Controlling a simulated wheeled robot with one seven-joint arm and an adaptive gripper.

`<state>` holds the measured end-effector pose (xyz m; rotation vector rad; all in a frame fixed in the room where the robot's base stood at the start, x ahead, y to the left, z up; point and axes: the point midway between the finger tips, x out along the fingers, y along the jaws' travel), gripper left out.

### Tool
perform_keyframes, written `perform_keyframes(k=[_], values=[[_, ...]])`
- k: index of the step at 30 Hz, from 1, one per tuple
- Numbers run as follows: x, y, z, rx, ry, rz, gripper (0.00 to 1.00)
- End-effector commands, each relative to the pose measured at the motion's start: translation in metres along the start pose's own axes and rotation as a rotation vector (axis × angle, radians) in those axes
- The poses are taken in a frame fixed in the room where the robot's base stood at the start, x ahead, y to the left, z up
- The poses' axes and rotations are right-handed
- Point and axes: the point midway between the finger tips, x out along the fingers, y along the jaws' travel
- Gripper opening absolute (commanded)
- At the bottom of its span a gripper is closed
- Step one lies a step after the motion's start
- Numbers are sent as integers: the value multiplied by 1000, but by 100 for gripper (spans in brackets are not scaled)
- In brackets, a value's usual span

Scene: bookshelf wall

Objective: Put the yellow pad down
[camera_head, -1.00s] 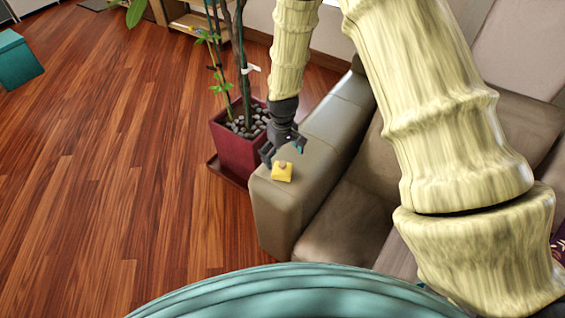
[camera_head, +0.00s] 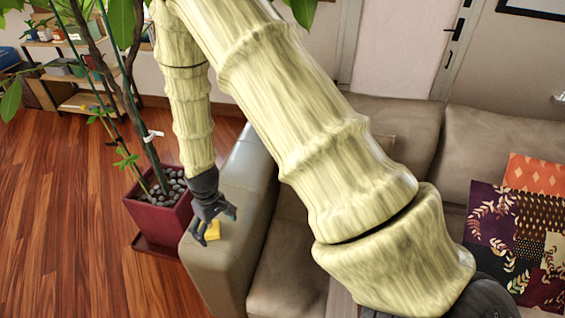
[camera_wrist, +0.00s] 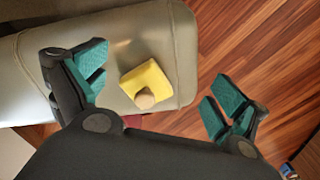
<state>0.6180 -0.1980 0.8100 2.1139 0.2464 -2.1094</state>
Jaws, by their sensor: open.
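The yellow pad (camera_wrist: 147,82) with a small round tan knob on it lies on the sofa armrest (camera_wrist: 185,30), between my two open fingers in the wrist view. In the head view the yellow pad (camera_head: 212,231) is partly hidden behind my gripper (camera_head: 214,218). In the wrist view my gripper (camera_wrist: 160,95) is open, with teal finger pads well apart and neither touching the pad. The armrest also shows in the head view (camera_head: 215,270).
A red planter (camera_head: 158,220) with stones and tall stems stands close left of the armrest. The sofa seat and a patterned cushion (camera_head: 520,230) are to the right. Wooden floor (camera_head: 70,220) is clear at the left. A shelf (camera_head: 75,75) stands at the back left.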

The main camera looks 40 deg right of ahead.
Motion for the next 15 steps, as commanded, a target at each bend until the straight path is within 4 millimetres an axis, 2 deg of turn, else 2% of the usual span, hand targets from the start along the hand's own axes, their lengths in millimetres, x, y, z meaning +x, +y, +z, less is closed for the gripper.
perform_keyframes(k=[1, 6, 8, 12, 15], values=[[24, -3, 25, 19, -12, -6, 97], [82, -12, 99, 84, -10, -13, 97], [98, -15, 126, 106, -10, -13, 97], [127, -23, 193, 160, -13, -11, 97], [139, -29, 238, 196, -12, -7, 97]])
